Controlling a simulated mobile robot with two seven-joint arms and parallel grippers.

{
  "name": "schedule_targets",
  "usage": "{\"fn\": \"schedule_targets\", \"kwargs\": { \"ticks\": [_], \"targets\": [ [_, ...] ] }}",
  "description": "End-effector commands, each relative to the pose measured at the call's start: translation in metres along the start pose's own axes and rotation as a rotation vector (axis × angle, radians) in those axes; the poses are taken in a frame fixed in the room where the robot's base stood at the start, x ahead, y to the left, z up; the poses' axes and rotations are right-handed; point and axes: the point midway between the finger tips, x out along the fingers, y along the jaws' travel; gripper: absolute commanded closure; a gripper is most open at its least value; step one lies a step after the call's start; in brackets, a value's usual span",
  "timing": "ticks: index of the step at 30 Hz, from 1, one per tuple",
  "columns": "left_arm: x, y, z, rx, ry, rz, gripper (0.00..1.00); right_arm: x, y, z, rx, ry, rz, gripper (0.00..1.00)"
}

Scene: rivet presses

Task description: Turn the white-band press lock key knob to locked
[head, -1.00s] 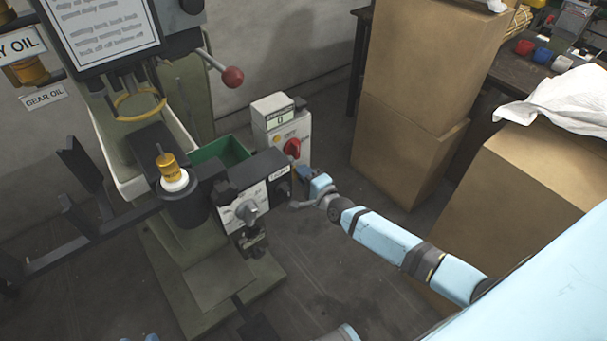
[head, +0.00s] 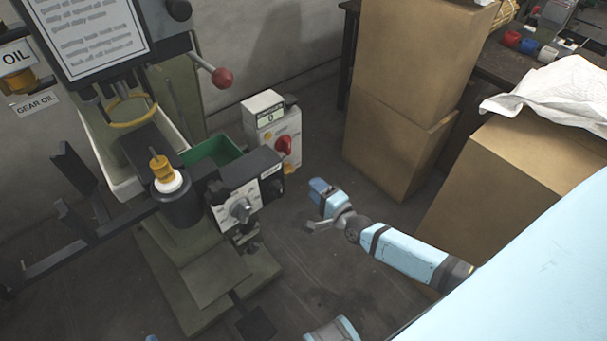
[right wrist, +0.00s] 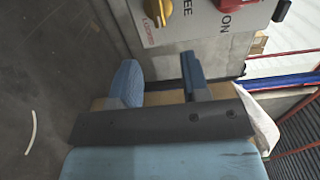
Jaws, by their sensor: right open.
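The press (head: 195,285) is green-grey, with a white ring (head: 168,183) below a gold fitting. A pale control box (head: 265,107) with a red knob (head: 284,145) stands behind it. In the right wrist view a yellow knob (right wrist: 158,9) sits on a pale panel (right wrist: 195,22) with red lettering beside it; its exact setting is unclear. My right gripper (head: 316,207) is open and empty, to the right of the press and apart from it. Its spread fingers (right wrist: 160,82) show below the yellow knob in the wrist view, not touching it. My left gripper is not visible.
A black box with a white dial panel (head: 238,207) juts from the press. A red-ball lever (head: 222,78) sticks out above. Cardboard boxes (head: 400,145) stand at the back and right.

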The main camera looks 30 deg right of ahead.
Motion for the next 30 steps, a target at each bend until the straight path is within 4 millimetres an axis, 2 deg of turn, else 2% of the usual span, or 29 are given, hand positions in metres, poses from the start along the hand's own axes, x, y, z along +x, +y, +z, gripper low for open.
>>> {"fn": "schedule_targets", "kwargs": {
  "ticks": [3, 9, 27, 30],
  "targets": [
    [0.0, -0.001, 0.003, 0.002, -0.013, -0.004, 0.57, -0.023, -0.001, 0.0, -0.001, -0.001, 0.003, 0.57],
    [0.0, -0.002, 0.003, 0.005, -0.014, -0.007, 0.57, -0.041, 0.0, 0.0, 0.001, 0.0, 0.0, 0.57],
    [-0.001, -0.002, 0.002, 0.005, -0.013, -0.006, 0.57, -0.044, 0.0, 0.0, 0.0, 0.0, 0.0, 0.57],
    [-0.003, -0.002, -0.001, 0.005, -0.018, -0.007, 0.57, -0.044, -0.007, 0.0, 0.0, 0.0, 0.0, 0.57]
  ]
}}
